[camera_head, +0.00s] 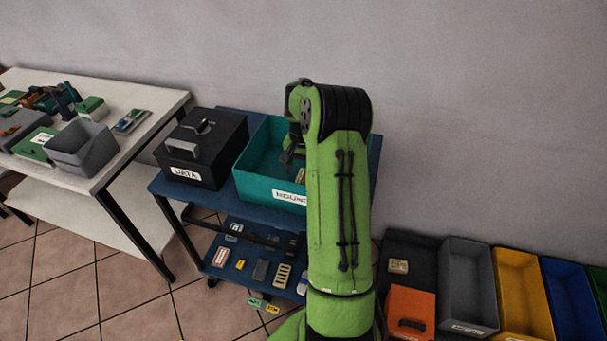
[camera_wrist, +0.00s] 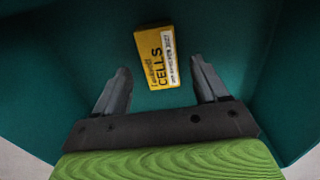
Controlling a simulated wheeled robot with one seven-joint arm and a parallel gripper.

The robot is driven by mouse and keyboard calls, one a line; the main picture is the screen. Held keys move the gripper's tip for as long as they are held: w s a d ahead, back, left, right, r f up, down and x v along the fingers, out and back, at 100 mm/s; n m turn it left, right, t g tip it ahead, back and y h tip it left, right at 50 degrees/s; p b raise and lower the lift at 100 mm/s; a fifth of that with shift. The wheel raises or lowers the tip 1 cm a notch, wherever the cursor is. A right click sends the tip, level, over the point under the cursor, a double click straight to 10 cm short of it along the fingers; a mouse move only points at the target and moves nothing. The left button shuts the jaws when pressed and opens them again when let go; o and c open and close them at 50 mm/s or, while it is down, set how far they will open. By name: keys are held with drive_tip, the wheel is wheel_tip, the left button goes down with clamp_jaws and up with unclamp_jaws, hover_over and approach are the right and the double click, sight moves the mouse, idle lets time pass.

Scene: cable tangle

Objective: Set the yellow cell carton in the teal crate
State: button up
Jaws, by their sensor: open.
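The yellow cell carton (camera_wrist: 157,57) lies inside the teal crate (camera_wrist: 40,90), label up, in the wrist view. My gripper (camera_wrist: 160,78) is open, with its two fingers apart on either side of and just short of the carton; neither finger visibly touches it. In the head view, the teal crate (camera_head: 254,188) stands on the blue cart, and my gripper (camera_head: 288,158) reaches down into it. My green arm hides the right part of the crate. A small pale item (camera_head: 301,175) shows inside the crate there, partly hidden.
A black lidded box (camera_head: 200,150) stands left of the crate on the blue cart (camera_head: 166,186). Several small items lie on the cart's lower shelf. A white table (camera_head: 160,102) with a grey bin (camera_head: 82,148) stands at left. Several coloured bins (camera_head: 520,290) line the floor at right.

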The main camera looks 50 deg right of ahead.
sight(303, 179)
wheel_tip(303, 179, up, 9)
drive_tip(key=p, duration=0.2)
drive_tip(key=a+r+n+h, duration=0.1)
drive_tip(key=a+r+n, duration=0.2)
drive_tip(key=a+r, duration=0.55)
drive_tip(key=s+a+r+n+t, duration=0.2)
drive_tip(key=s+a+r+n, duration=0.25)
drive_tip(key=a, duration=0.65)
drive_tip(key=s+a+n+t, duration=0.1)
drive_tip(key=s+a+n, duration=0.1)
drive_tip(key=s+a, duration=0.3)
drive_tip(key=s+a+n+t+y, duration=0.1)
drive_tip(key=s+a, duration=0.4)
drive_tip(key=s, duration=0.5)
drive_tip(key=shift+a+f+n+t, duration=0.25)
drive_tip(key=shift+a+n+t, duration=0.15)
drive_tip(key=shift+n+t, duration=0.55)
